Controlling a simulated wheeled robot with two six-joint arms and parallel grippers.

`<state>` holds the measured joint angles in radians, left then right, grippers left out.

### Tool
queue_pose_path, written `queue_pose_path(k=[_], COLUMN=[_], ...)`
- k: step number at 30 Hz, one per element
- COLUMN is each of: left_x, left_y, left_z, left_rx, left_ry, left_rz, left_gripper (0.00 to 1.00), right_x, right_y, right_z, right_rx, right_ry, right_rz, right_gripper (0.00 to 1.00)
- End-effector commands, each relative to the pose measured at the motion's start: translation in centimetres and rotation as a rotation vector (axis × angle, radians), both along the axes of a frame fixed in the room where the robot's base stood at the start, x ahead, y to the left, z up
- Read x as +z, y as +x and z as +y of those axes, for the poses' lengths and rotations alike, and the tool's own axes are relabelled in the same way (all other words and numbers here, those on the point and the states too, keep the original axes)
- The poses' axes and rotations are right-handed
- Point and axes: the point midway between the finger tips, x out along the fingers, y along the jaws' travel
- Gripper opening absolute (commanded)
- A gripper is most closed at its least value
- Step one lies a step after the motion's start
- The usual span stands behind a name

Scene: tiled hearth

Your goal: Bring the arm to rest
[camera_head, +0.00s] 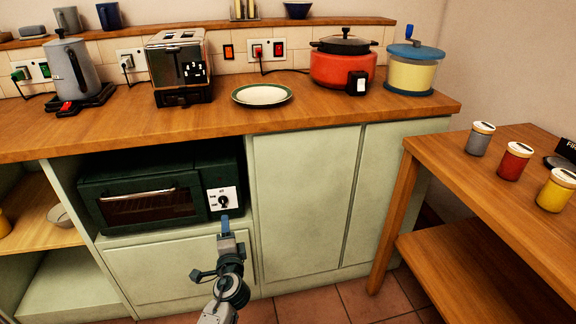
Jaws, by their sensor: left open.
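My left arm reaches up from the bottom of the head view. Its gripper (225,224) is open and empty, in front of the green toaster oven (150,196). The fingertips show just below the oven's white control panel (222,198) with its dark knob. I cannot tell whether they touch the oven. The oven sits in an open niche under the counter, and its door looks shut. My right gripper is not in view.
The wooden counter (200,122) holds a kettle (72,70), a toaster (180,68), a plate (262,96), a red cooker (340,66) and a blue-lidded pot (410,70). A wooden side table (490,190) with three jars stands right. Tiled floor (340,304) is clear below the cabinets.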

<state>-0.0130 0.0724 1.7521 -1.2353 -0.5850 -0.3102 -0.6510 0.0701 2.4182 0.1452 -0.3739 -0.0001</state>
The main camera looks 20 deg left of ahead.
Motion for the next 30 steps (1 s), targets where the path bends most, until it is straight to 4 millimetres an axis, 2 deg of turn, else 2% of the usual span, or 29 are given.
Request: queue_pose_path(k=[5,8,13,15,19,30], left_x=[-0.6,-1.5,-2.3,-1.9,-0.7,3.0], left_y=[-1.0,-3.2,-9.2,-11.5,-14.9,-20.5], left_z=[-0.4,-1.4,-4.8,-6.3,-8.5,-12.0], left_rx=[-0.019,-0.062,-0.167,-0.206,-0.253,-0.317], left_ry=[-0.063,-0.215,-0.630,-0.804,-1.057,-1.488], left_rz=[-0.007,-0.027,-0.089,-0.117,-0.158,-0.226], left_gripper=[0.53,0.53,0.53,0.53,0.53,0.53], right_x=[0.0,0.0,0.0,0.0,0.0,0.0], right_y=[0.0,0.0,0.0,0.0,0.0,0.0], right_z=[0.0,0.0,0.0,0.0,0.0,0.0], right_rx=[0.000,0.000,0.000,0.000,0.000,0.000], right_ry=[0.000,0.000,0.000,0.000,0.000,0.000], right_rz=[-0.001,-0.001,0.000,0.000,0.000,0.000], right_gripper=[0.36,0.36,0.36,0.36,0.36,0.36])
